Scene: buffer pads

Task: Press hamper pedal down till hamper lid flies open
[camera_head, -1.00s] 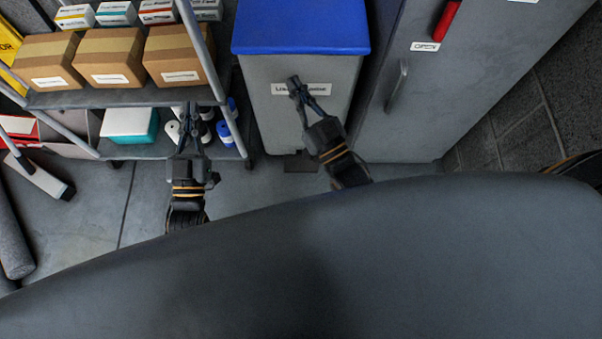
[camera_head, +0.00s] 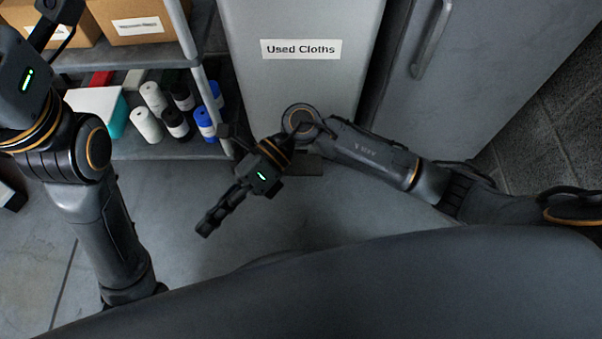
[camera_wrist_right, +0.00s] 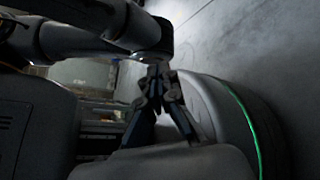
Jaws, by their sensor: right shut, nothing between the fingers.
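The hamper (camera_head: 300,85) is the grey bin with a "Used Cloths" label in the head view. Its top and lid are out of frame. A dark pedal (camera_head: 308,165) shows at the foot of its front, partly hidden behind my right arm. My right gripper (camera_head: 207,228) is shut and empty, pointing down and left over the floor, to the left of the pedal and apart from it. The right wrist view also shows its fingers (camera_wrist_right: 157,75) together. My left gripper (camera_head: 60,10) is at the top left corner by the boxes, cut off by the frame edge.
A grey cabinet (camera_head: 470,75) stands to the right. Bare floor (camera_head: 190,185) lies in front of the hamper.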

